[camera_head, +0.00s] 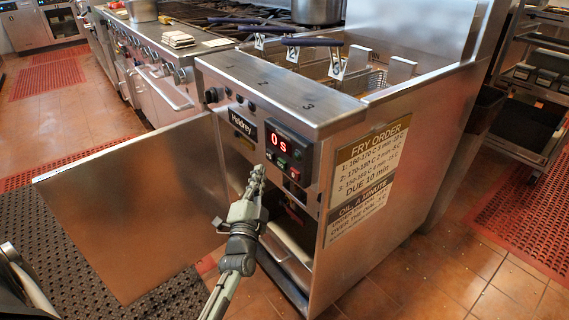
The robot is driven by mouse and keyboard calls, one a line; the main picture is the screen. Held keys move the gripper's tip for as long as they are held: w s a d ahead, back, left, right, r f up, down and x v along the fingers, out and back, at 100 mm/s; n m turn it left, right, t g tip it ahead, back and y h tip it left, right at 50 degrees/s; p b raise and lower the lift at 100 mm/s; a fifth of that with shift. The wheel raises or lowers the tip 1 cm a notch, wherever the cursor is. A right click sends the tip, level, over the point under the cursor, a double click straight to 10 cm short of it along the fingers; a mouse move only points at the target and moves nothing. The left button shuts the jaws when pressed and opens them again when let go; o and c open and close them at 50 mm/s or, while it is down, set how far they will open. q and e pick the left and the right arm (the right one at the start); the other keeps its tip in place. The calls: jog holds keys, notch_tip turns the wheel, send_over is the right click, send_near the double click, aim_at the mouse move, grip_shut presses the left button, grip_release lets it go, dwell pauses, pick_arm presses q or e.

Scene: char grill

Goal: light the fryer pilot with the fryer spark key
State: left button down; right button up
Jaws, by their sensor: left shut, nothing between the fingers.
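The fryer (275,85) is a steel cabinet with its door (130,205) swung open to the left. Its front panel has a red display (281,140) reading "0 s", with small buttons below it and a "Heidrey"-like badge (243,126) to its left. Small knobs (213,95) sit at the panel's upper left. My left gripper (258,172) is shut and empty, pointing up in front of the open cabinet, just below and left of the display. Whether it touches the panel I cannot tell. I cannot make out the spark key or the pilot. My right gripper is not in view.
Fry baskets with dark handles (312,42) sit in the fryer's top. A fry order sign (371,160) is on its side. A range with a pot (141,10) stands at the left, and a rack (535,85) at the right. Red mats lie on the tiled floor.

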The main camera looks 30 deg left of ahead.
pick_arm(q)
jog(key=shift+w+d, duration=0.3)
jog(key=shift+w, duration=0.45)
jog(key=shift+w+d, duration=0.3)
jog(key=shift+w, duration=0.4)
jog(key=shift+w+d, duration=0.3)
jog(key=shift+w, duration=0.45)
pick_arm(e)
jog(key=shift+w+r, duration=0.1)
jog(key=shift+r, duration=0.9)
pick_arm(q)
jog(key=shift+w, duration=0.15)
jog(key=shift+w+d, duration=0.15)
jog(key=shift+w, duration=0.1)
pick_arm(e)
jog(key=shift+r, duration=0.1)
pick_arm(q)
jog(key=shift+w+d, duration=0.15)
jog(key=shift+w, duration=0.2)
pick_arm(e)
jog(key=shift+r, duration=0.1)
